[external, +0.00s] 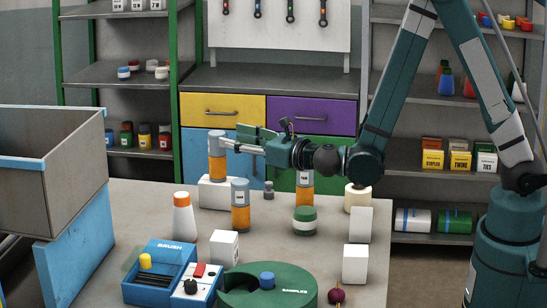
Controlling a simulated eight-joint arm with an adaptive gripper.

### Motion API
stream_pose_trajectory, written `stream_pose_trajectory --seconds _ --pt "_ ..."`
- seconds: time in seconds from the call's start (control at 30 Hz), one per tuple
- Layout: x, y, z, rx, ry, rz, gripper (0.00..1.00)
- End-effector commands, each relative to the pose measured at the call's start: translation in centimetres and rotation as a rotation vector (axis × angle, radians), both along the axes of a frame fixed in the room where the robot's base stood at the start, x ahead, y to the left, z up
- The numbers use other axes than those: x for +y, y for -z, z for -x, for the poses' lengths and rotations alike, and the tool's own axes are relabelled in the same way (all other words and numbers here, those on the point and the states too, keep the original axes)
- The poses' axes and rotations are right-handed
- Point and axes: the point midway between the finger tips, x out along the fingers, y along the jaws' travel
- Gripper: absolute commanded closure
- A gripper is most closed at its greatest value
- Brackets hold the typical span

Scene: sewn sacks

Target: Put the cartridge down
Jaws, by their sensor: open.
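An orange cartridge with a grey cap (217,164) is upright at the tip of my gripper (228,144). Its lower end meets the top of a white block (214,195); I cannot tell if it rests there or is just above. My gripper is open, level, and reaches in from the right at the height of the cap. A second orange cartridge (240,212) stands on the table in front, and a third (305,187) stands further right, partly behind a green and white jar. The fingers are small here, and their contact with the first cartridge cannot be made out.
A large bin (50,150) stands left.

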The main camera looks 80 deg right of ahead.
Motion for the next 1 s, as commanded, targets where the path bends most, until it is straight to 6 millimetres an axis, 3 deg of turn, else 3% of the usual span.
stream_pose_trajectory --seconds 0.2,0.4,1.0 --pt "1.3 0.0 2.9 0.000 -0.001 0.000 0.55" --pt "1.8 0.0 4.2 0.000 -0.001 0.000 0.55" --pt "1.9 0.0 4.5 0.000 -0.001 0.000 0.55"
